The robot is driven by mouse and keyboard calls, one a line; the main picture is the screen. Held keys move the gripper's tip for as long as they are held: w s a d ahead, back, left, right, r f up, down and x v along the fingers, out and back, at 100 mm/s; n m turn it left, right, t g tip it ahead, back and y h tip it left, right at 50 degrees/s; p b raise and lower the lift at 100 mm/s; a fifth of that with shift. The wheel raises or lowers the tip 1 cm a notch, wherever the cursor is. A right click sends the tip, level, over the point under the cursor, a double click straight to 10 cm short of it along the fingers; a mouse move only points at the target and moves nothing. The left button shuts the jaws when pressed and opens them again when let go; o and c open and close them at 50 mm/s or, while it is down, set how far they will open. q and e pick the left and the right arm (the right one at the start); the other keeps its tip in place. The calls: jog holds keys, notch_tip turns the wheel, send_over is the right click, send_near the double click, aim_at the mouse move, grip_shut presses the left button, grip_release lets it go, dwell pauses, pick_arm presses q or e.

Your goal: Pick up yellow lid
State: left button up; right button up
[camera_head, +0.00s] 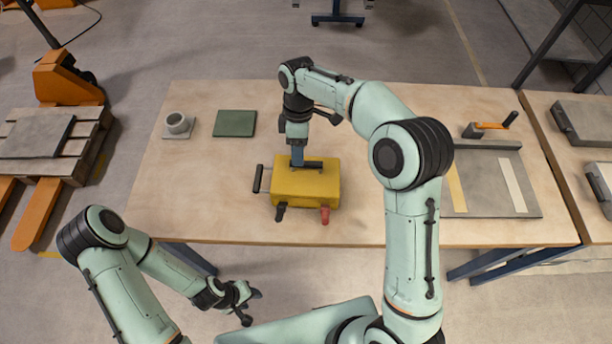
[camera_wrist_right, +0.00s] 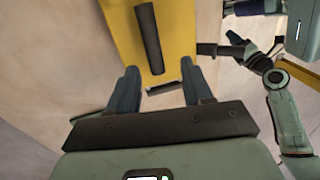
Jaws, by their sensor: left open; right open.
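The yellow lid (camera_head: 322,185) tops a box-like case on the wooden table, with a dark bar handle (camera_wrist_right: 148,38) on its top. It also shows in the right wrist view (camera_wrist_right: 178,30). My right gripper (camera_head: 299,162) points down at the lid's far part, close to the handle. In the wrist view its two blue fingers (camera_wrist_right: 160,68) are apart, with nothing between their tips but lid and handle beyond. Whether they touch the lid, I cannot tell. My left gripper (camera_head: 248,298) is open and empty, low in front of the table.
A black side handle (camera_head: 258,180), a black clasp (camera_head: 280,212) and a red clasp (camera_head: 325,215) stick out from the case. A grey ring-shaped part (camera_head: 177,123) and a green plate (camera_head: 235,123) lie to the left. A grey tray (camera_head: 485,185) lies to the right.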

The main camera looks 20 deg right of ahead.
aim_at(306, 173)
jog(key=shift+f, duration=0.65)
jog(key=f, duration=0.5)
jog(key=shift+s+d+b, duration=0.1)
jog(key=shift+s+b, duration=0.2)
jog(key=shift+s, duration=0.05)
grip_shut()
